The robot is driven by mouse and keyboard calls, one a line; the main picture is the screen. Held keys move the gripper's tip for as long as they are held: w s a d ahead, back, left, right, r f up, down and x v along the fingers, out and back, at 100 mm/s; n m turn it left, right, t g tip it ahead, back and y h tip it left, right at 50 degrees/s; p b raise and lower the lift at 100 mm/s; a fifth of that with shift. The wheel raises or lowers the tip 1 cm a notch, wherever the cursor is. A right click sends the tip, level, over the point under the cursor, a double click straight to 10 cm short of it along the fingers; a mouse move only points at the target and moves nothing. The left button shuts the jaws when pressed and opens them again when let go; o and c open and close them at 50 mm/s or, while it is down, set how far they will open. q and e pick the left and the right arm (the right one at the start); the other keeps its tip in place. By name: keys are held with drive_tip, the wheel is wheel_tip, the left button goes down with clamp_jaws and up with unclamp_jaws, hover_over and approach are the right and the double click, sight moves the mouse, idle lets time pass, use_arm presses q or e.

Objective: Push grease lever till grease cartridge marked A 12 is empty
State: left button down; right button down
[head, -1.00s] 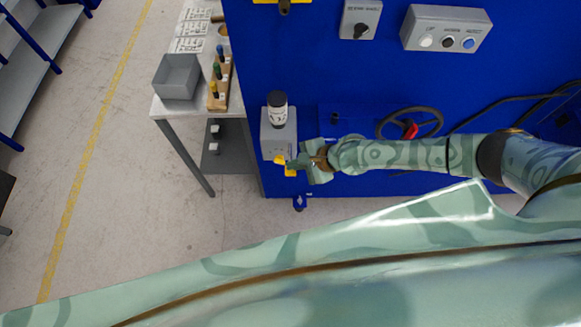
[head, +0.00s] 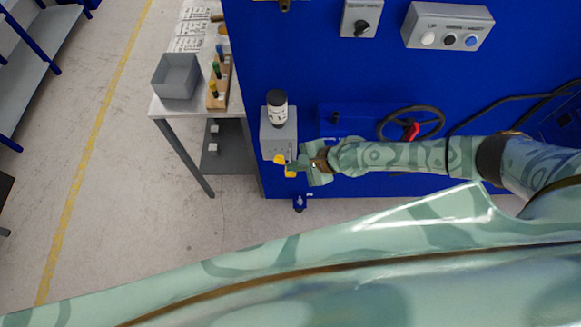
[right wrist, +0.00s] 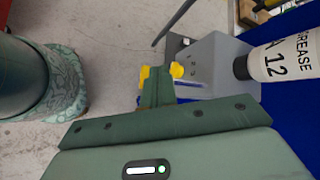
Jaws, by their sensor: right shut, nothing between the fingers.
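The grease cartridge (head: 277,108) is white with a black cap and stands on a grey grease unit (head: 279,138) on the blue machine's front. In the right wrist view the cartridge (right wrist: 286,56) reads "GREASE A 12". A yellow grease lever (head: 288,172) sits low on the unit. It also shows in the right wrist view (right wrist: 176,70). My right gripper (head: 291,165) is shut and empty, with its fingertips at the lever; whether they touch it I cannot tell. The fingers partly hide the lever. My left gripper is not in view.
A red-handled handwheel (head: 411,125) is behind my right arm. A button box (head: 447,27) and a rotary switch (head: 361,19) are above. A side table holds a grey bin (head: 177,76) and a wooden block with coloured pegs (head: 219,85).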

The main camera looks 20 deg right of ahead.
drive_tip(key=shift+f+b, duration=0.55)
drive_tip(key=shift+f, duration=0.2)
idle(0.5)
drive_tip(key=shift+r, duration=0.1)
idle(0.4)
drive_tip(key=shift+r+p, duration=1.7)
drive_tip(key=shift+p, duration=0.1)
wheel_tip(320, 180, up, 5)
drive_tip(key=p, duration=0.5)
